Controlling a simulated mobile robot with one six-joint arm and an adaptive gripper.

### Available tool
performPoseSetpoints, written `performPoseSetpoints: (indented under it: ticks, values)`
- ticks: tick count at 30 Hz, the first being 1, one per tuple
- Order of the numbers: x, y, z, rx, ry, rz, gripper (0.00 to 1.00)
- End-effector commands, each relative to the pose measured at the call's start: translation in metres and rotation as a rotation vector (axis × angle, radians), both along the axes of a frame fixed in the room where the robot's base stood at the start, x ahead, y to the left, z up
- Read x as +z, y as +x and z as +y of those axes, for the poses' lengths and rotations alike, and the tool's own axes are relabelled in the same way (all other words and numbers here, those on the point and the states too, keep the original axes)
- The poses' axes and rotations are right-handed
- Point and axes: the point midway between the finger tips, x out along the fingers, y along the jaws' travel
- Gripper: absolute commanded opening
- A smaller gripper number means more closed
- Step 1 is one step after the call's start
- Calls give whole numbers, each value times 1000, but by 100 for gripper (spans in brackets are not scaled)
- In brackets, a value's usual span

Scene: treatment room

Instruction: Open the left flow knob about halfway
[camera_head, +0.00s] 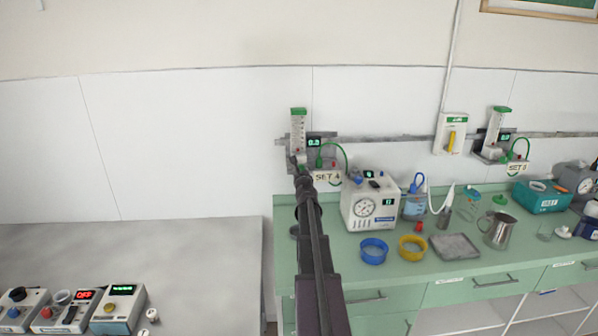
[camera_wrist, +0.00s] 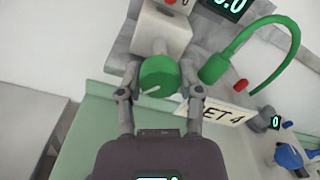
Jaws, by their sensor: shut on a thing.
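The green round flow knob (camera_wrist: 157,77) with a white pointer line shows in the wrist view, below a white block (camera_wrist: 160,32). My gripper (camera_wrist: 160,92) has one finger on each side of the knob and is shut on it. In the head view my gripper (camera_head: 300,166) reaches the meter's lower end and hides the knob.
A green hose (camera_wrist: 285,30) loops just right of the knob. A second flow meter (camera_head: 496,130) hangs farther right. A white device with a gauge (camera_head: 368,208), bowls and a metal jug (camera_head: 497,231) stand on the green counter. The grey table (camera_head: 190,260) is mostly bare.

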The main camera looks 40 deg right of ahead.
Motion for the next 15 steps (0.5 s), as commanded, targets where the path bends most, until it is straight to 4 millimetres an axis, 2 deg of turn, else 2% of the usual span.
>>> performPoseSetpoints:
  ticks: [6, 7, 9, 10, 15]
  values:
    - [0, 2, -1, 1, 0, -1, 0]
    - [0, 2, -1, 1, 0, -1, 53]
    - [0, 1, -1, 1, 1, -2, 74]
    - [0, 1, -1, 1, 1, -2, 82]
    - [0, 1, -1, 0, 2, -1, 82]
